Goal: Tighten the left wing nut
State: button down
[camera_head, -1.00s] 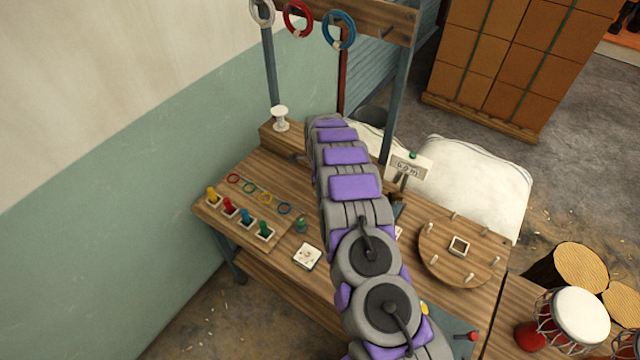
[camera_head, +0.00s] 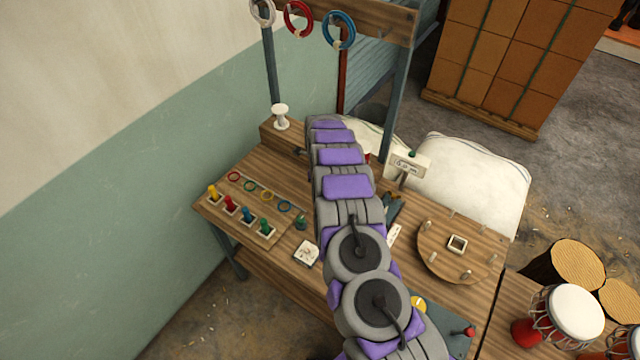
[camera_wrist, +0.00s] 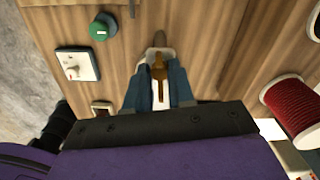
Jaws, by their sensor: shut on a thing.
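In the wrist view my gripper (camera_wrist: 158,92) has two blue-grey fingers closed around a brass-coloured piece (camera_wrist: 158,68), which looks like the wing nut. It lies between the fingertips, and its far end reaches past them. A pale strip shows between the fingers below the brass piece. In the head view my arm hides the gripper and the wing nut.
A green knob (camera_wrist: 103,27) and a white square plate (camera_wrist: 77,65) lie left of the gripper. A red thread spool (camera_wrist: 298,108) stands right. In the head view, a round pegged board (camera_head: 459,243) is right of my arm, and colored pegs (camera_head: 240,212) are left.

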jog(key=shift+w+r, duration=0.1)
jog(key=shift+w, duration=0.05)
jog(key=c, duration=1)
grip_release()
jog(key=shift+o, duration=0.2)
notch_tip(320, 180, up, 17)
jog(key=shift+a, duration=0.15)
